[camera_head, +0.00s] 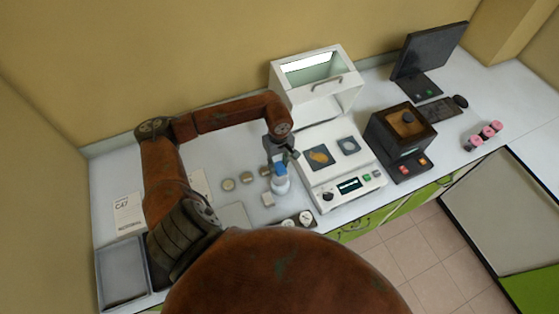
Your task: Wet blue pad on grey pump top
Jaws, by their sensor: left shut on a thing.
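My left gripper (279,160) reaches down from above at the middle of the bench. It is shut on the small blue pad (280,169). The pad is at the top of a pale bottle (281,185), which stands upright on the bench. The grey pump top is hidden behind the pad and fingers, and I cannot tell whether the pad presses on it or hovers just above. My right gripper is not in view.
Just right of the bottle is a white instrument (317,186) with two square plates. Behind it stands a white cabinet (343,98). Several small round dishes (228,184) lie left of the bottle. A dark box device (395,150) and monitor (428,55) stand further right. A grey tray (121,272) is far left.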

